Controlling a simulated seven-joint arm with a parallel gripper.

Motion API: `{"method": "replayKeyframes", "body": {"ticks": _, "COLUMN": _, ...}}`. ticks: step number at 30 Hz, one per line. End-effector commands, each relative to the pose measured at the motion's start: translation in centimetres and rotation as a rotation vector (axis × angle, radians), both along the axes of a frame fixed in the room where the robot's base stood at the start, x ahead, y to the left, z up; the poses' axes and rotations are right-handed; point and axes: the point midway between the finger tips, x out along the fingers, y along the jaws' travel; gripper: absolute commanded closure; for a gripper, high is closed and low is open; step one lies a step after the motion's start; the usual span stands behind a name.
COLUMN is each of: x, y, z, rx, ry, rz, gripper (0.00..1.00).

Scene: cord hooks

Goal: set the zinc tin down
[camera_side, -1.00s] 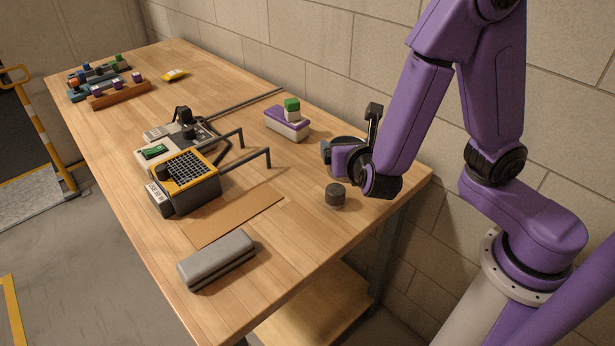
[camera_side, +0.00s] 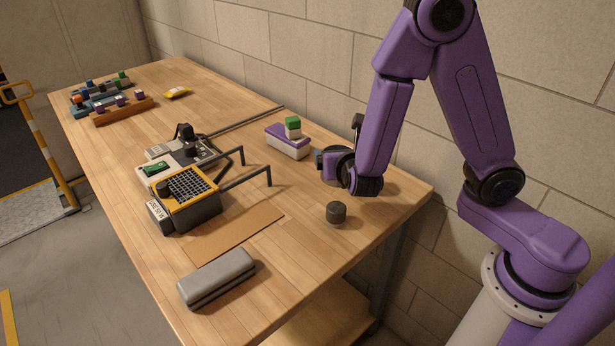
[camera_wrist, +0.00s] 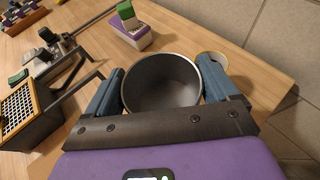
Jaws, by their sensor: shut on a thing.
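The zinc tin (camera_wrist: 162,82) is a grey, open-topped round cup, seen from above in the wrist view. My gripper (camera_wrist: 163,88) is shut on it, with one blue finger on each side. The tin looks empty. In the side view my gripper (camera_side: 328,163) is near the right rear edge of the workbench, just right of the white and purple box. There the tin is mostly hidden by my gripper and wrist. I cannot tell whether its base touches the bench.
The white and purple box (camera_side: 288,146) carries a green-topped block (camera_side: 293,124). A dark short cylinder (camera_side: 336,213) stands nearer the front. A yellow-topped machine (camera_side: 184,203) has protruding bars. A brown mat (camera_side: 237,232) and grey case (camera_side: 216,277) lie in front. A pale-rimmed round thing (camera_wrist: 222,60) shows beyond the right finger.

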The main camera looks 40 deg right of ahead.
Motion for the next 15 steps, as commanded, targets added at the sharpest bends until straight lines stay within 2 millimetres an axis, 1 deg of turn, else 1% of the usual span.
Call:
{"method": "replayKeyframes", "body": {"ticks": 1, "x": 1.1, "y": 0.0, "z": -0.6, "rx": 0.000, "ry": 0.000, "rz": -0.005, "gripper": 0.48}}
{"method": "replayKeyframes", "body": {"ticks": 6, "x": 4.8, "y": 0.2, "z": -2.2, "rx": -0.001, "ry": -0.001, "rz": -0.005, "gripper": 0.48}}
{"method": "replayKeyframes", "body": {"ticks": 15, "x": 7.9, "y": 0.5, "z": -6.1, "rx": -0.002, "ry": 0.000, "rz": -0.002, "gripper": 0.48}}
